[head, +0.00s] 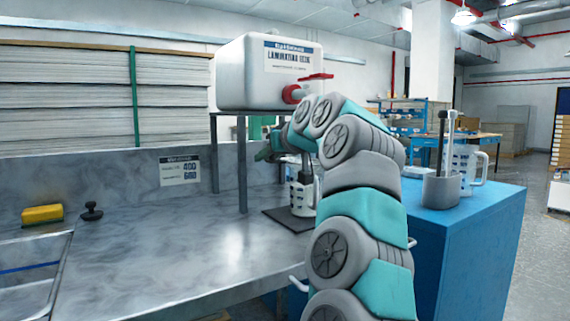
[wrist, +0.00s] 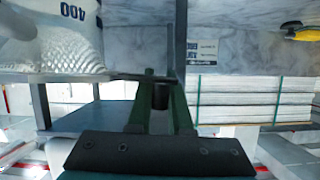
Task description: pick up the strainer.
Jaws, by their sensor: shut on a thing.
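My gripper (wrist: 162,82), with green fingers, is shut on the dark handle of the strainer (wrist: 88,52). The strainer's pale mesh shows at the upper left of the wrist view, close to a white surface marked 400. In the head view my gripper (head: 272,150) is at the left end of my arm, above and left of a white measuring jug (head: 302,198). The jug stands on a dark mat below the tank's tap. My arm hides most of the strainer there, so I cannot tell whether it touches the jug.
A white tank (head: 262,72) with a red tap stands on a raised frame. The steel counter (head: 150,250) is clear in the middle. A yellow sponge (head: 42,214) and a black stopper (head: 92,211) lie left. A grey holder (head: 441,188) stands on the blue cabinet (head: 480,235).

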